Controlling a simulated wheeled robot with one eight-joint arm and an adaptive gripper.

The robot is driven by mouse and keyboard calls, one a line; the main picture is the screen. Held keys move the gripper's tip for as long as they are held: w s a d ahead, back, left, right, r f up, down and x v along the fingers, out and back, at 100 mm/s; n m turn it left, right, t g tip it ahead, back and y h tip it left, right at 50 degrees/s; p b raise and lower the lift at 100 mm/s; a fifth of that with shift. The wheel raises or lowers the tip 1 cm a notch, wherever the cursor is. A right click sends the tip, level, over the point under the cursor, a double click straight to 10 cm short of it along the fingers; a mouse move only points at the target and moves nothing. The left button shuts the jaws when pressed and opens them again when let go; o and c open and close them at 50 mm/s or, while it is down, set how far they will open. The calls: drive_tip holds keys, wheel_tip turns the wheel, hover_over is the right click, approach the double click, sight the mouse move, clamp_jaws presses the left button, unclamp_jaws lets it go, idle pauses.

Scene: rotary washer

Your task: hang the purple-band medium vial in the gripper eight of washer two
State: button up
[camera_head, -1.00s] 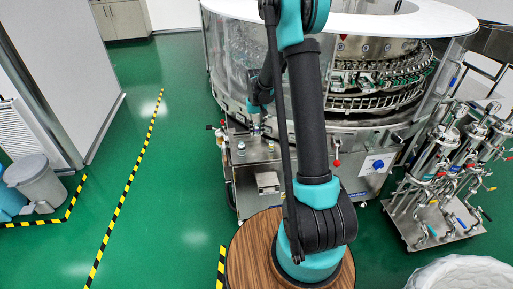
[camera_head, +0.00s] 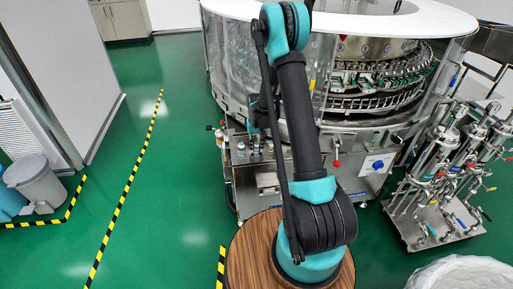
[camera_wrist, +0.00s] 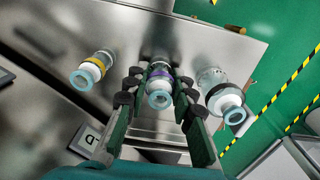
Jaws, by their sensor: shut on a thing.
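The purple-band vial (camera_wrist: 160,82) is in the middle of the wrist view, with a pale blue ring at its near end and a purple band around it. My gripper (camera_wrist: 160,88) has its dark fingers on both sides of this vial and is shut on it. Whether the vial still touches the steel surface (camera_wrist: 125,25) is unclear. In the head view the rotary washer (camera_head: 375,110) stands at the back, with a ring of small grippers (camera_head: 375,78) behind its clear guard. Its gripper eight cannot be told apart.
A yellow-band vial (camera_wrist: 92,67) stands left of my gripper, and a vial with a dark band (camera_wrist: 220,97) stands close on its right. A steel cart with pipes and cylinders (camera_head: 440,185) is right of the washer. Green floor (camera_head: 170,200) is free on the left.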

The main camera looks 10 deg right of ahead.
sight(257, 142)
drive_tip(key=o, duration=0.8)
drive_tip(key=shift+f, duration=0.1)
wheel_tip(257, 142, up, 12)
drive_tip(key=shift+s+r, duration=0.2)
drive_tip(key=shift+r, duration=0.1)
drive_tip(key=s+d+r+t, duration=0.1)
drive_tip(key=s+r, duration=0.3)
drive_tip(key=s, duration=0.4)
drive_tip(key=s+d+r+t, duration=0.1)
drive_tip(key=s+d+r, duration=0.15)
drive_tip(key=s, duration=0.55)
drive_tip(key=s+t, duration=0.2)
drive_tip(key=s, duration=1.2)
drive_tip(key=shift+d+f, duration=0.3)
drive_tip(key=shift+f, duration=0.1)
